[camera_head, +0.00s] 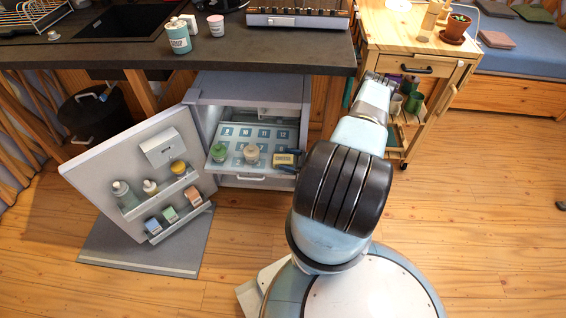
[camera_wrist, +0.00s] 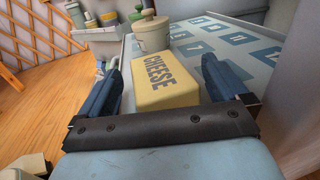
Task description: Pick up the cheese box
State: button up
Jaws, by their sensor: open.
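The cheese box (camera_head: 284,159) is a yellow block lettered CHEESE. It rests on a pulled-out shelf (camera_head: 233,160) with numbered blue squares, in the open fridge, at the shelf's right side. In the wrist view the cheese box (camera_wrist: 166,84) lies between the two dark blue fingers of my gripper (camera_wrist: 161,64). My gripper is open, with a finger on each side and gaps visible beside the box. In the head view my arm hides most of the gripper; only finger tips show by the box.
A cream lidded pot (camera_head: 252,153) and a green-topped jar (camera_head: 218,152) stand left of the box. The open fridge door (camera_head: 140,165) holds bottles and small boxes. A dark counter (camera_head: 240,48) overhangs the fridge. A wooden cart (camera_head: 425,60) stands right; open floor lies front right.

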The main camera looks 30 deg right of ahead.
jog(key=shift+c, duration=0.3)
jog(key=c, duration=1.2)
jog(key=shift+c, duration=0.2)
